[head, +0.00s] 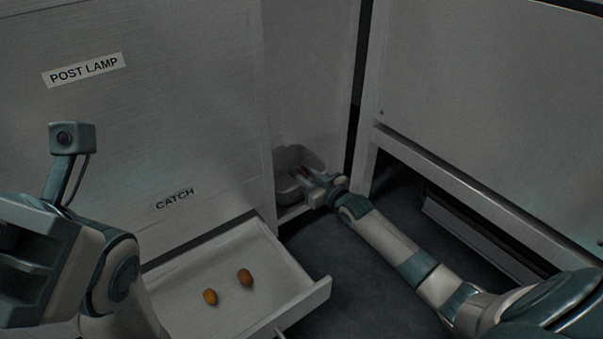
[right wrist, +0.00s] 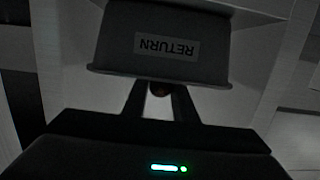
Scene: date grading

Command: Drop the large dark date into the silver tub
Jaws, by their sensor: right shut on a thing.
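My right gripper (head: 302,175) is shut on a dark reddish-brown date (right wrist: 159,91), mostly hidden between the two fingers. The fingertips are at the near rim of a grey tub (head: 284,190), seemingly over its opening in the head view. In the right wrist view the tub (right wrist: 112,48) carries a RETURN label, seen upside down, and the date shows just beside its rim. I cannot tell the exact height of the date above the rim. My left arm stands at the left of the head view; its fingers are not visible.
An open drawer (head: 318,291) below the CATCH label (head: 175,198) holds two orange-brown dates (head: 210,296), (head: 245,277). A pale cabinet wall stands close behind the tub. Another pale cabinet (head: 480,110) stands at right. Dark floor (head: 350,275) lies between.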

